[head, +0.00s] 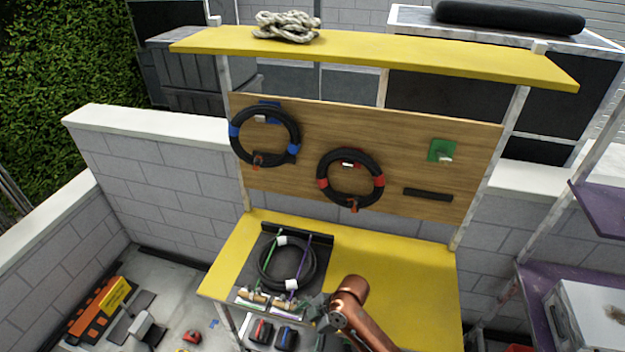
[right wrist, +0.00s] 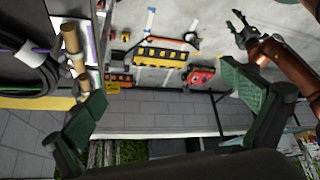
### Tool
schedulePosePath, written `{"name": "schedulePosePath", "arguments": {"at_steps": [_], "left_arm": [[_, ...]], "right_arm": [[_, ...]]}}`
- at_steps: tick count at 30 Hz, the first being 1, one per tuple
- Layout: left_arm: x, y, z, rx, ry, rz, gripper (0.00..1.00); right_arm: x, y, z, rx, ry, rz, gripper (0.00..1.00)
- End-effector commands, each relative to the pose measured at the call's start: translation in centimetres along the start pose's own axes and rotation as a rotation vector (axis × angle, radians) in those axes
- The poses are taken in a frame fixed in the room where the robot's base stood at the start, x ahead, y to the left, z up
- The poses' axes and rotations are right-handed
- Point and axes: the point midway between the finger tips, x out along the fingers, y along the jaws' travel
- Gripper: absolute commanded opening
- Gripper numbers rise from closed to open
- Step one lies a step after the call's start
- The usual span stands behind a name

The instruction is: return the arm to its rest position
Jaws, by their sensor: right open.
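My right arm comes in at the bottom of the head view, and its gripper (head: 318,312) is over the front edge of the yellow bench, just right of the coiled black cable. In the right wrist view my right gripper (right wrist: 162,88) has its two green-padded fingers wide apart with nothing between them. My left gripper (right wrist: 238,28) shows only in the right wrist view, at the upper right, with its fingers apart and nothing seen in them. It is out of the head view.
The yellow bench (head: 400,270) is clear to the right. The coiled black cable (head: 267,265) lies on a dark tray at its left. Two black rings (head: 233,140) (head: 322,170) hang on the wooden board (head: 420,195). An orange case (head: 85,315) stands on the floor at left.

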Motion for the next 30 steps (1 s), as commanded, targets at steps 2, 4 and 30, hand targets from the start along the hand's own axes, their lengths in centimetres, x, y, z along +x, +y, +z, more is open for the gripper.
{"name": "schedulePosePath", "arguments": {"at_steps": [2, 4, 30], "left_arm": [[0.0, 0.0, 0.0, 0.000, 0.001, 0.000, 0.40], [0.0, 0.0, -0.1, 0.000, 0.001, 0.000, 0.40], [0.0, 0.0, -0.3, 0.000, 0.004, 0.000, 0.40]], "right_arm": [[-0.1, -1.4, 2.9, 0.179, 0.009, 0.070, 0.99], [-0.8, -2.5, 5.7, 0.342, 0.006, 0.139, 0.99], [-14.1, -26.3, 30.7, 1.577, -0.290, 0.755, 0.99]]}}
